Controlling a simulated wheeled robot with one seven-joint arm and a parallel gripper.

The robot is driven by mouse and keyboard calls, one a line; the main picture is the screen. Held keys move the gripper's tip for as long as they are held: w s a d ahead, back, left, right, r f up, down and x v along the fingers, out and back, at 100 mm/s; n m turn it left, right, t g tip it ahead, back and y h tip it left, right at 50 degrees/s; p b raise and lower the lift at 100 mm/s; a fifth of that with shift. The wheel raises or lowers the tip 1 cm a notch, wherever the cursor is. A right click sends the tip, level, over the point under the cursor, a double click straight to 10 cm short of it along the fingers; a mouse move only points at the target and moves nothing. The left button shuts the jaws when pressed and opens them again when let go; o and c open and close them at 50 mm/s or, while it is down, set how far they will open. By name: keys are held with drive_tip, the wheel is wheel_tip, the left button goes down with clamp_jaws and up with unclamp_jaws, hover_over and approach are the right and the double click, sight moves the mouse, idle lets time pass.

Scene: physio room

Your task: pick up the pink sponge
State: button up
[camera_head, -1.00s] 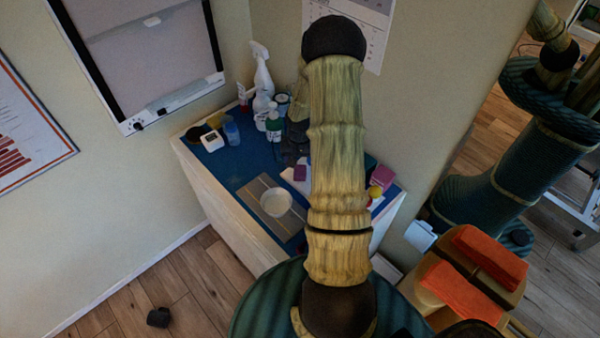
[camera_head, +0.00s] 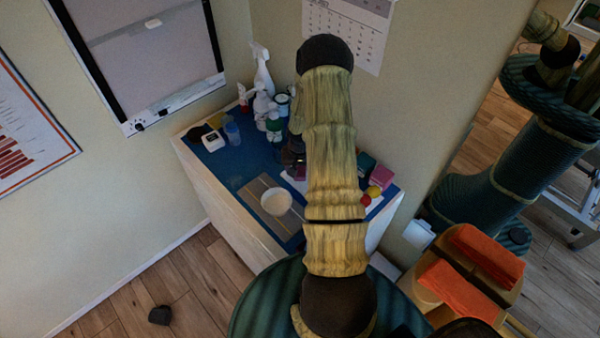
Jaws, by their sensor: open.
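A pink block (camera_head: 382,176), which looks like the pink sponge, sits at the right end of the blue-topped table, by the wall. It is just right of my raised arm in the picture, beside a dark green block (camera_head: 365,164). My gripper (camera_head: 291,157) is mostly hidden behind my arm. Only a dark part of it shows left of the arm, over the middle of the table, apart from the pink block. Its fingertips are not clear, and I see nothing held in it.
The blue table top (camera_head: 242,160) also bears a white bowl (camera_head: 276,201), a spray bottle (camera_head: 262,72), other bottles, a yellow ball (camera_head: 373,191) and a red ball (camera_head: 366,200). A purple item lies near my arm. A dark object (camera_head: 160,315) lies on the floor. Orange towels (camera_head: 462,290) are at right.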

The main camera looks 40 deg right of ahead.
sight(300, 170)
drive_tip(key=c, duration=1.1)
drive_tip(key=shift+c, duration=0.2)
drive_tip(key=shift+r, duration=0.1)
wheel_tip(300, 170, up, 10)
drive_tip(key=b, duration=0.1)
drive_tip(key=o, duration=0.3)
drive_tip(key=shift+c, duration=0.7)
